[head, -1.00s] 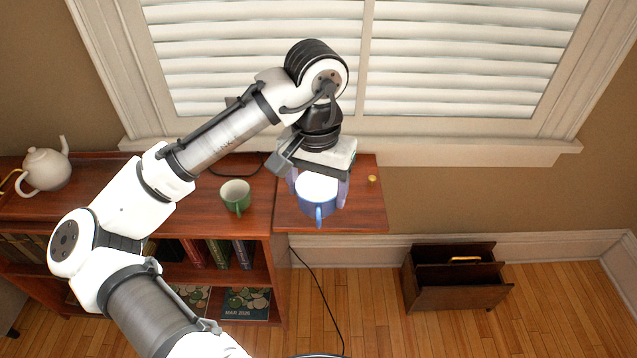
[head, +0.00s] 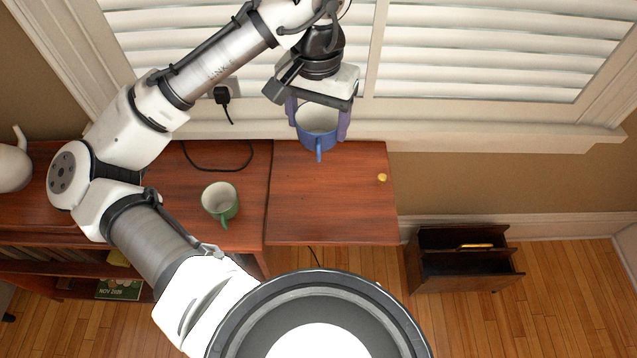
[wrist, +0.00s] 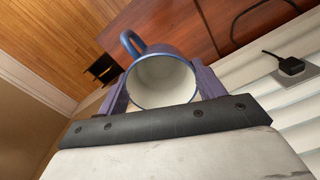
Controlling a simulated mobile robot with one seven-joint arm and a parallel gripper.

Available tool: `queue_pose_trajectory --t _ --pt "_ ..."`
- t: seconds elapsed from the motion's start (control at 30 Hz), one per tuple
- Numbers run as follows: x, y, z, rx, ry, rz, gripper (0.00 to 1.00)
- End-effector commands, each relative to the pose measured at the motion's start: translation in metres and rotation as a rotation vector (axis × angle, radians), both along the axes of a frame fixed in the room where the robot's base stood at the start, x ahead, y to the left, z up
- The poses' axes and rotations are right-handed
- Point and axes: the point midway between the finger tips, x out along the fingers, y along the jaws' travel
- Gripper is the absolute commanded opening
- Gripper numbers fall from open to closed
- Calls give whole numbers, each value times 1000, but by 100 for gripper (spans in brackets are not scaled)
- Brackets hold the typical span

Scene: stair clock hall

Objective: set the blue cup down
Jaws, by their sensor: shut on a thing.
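The blue cup (head: 318,138) is upright in my gripper (head: 317,121), with its white inside visible and its handle towards the camera. In the head view it shows over the back edge of the red-brown wooden side surface (head: 325,215), in front of the window sill. No contact with the wood shows; its underside is hidden, so its height is unclear. In the wrist view the cup (wrist: 163,82) sits between the two purple fingers, one on each side, with its handle at the upper left.
A green cup (head: 220,203) stands on the wooden top to the left. A small yellow knob (head: 382,177) is near the right edge. A white teapot (head: 12,165) is at far left. A dark wooden holder (head: 465,260) stands on the floor. The middle and front of the side surface are clear.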

Motion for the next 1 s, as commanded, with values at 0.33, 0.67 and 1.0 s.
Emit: queue_pose_trajectory --t 0.33,0.67,1.0 --pt "-1 0 -66 -1 5 0 40" --pt "-1 0 -143 0 2 0 40" --pt "-1 0 -178 0 2 1 40"
